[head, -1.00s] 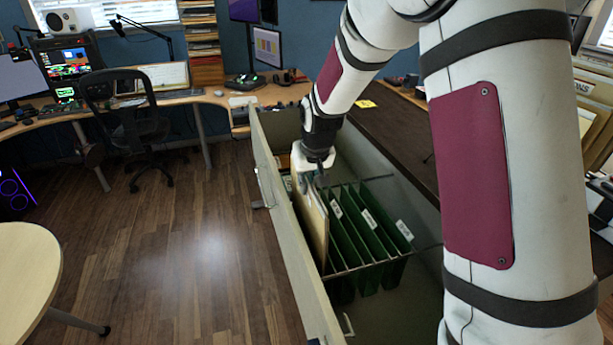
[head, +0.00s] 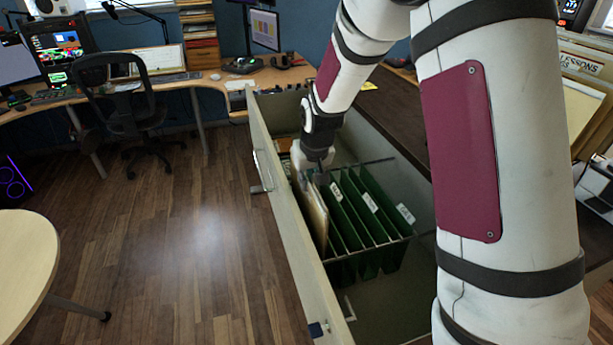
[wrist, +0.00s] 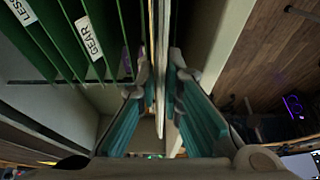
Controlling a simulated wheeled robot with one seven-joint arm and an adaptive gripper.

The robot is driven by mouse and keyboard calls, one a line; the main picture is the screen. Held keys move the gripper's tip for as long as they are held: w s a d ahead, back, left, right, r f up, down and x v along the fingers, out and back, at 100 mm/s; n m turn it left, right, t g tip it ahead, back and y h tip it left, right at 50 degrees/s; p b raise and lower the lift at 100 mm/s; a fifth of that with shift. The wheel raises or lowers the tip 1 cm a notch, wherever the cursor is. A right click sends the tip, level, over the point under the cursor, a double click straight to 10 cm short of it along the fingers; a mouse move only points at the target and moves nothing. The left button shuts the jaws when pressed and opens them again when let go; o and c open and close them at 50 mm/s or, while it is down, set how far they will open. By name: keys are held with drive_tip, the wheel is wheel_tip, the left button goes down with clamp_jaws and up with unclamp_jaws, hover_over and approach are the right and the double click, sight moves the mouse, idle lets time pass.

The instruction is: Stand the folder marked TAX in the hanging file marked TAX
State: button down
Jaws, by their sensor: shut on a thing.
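A cream folder (head: 313,213) stands upright in the open drawer, left of the green hanging files, and shows edge-on in the wrist view (wrist: 160,65). Its marking cannot be read. My gripper (head: 313,180) is shut on its upper edge; in the wrist view the teal fingers (wrist: 160,105) lie on both sides of it. The green hanging files (head: 365,225) carry white labels. In the wrist view one label reads GEAR (wrist: 89,38) and another begins LESS (wrist: 20,11). The third label (head: 405,213) is too small to read, and I see no readable TAX mark.
The drawer's side wall (head: 285,220) is close to the left of the folder. A metal rail (head: 375,250) runs across the front of the files. A dark cabinet top (head: 400,125) lies to the right. A round table (head: 25,255) and an office chair (head: 120,100) stand left.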

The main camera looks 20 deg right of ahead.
drive_tip(key=c, duration=1.7)
unclamp_jaws()
drive_tip(key=shift+o, duration=0.2)
drive_tip(key=shift+r, duration=0.1)
drive_tip(key=v, duration=1.2)
drive_tip(key=s+r, duration=0.3)
drive_tip(key=s, duration=0.6)
drive_tip(key=s+r, duration=0.3)
drive_tip(key=s, duration=0.6)
drive_tip(key=s+r+t, duration=0.1)
drive_tip(key=s+r, duration=0.3)
drive_tip(key=s, duration=0.6)
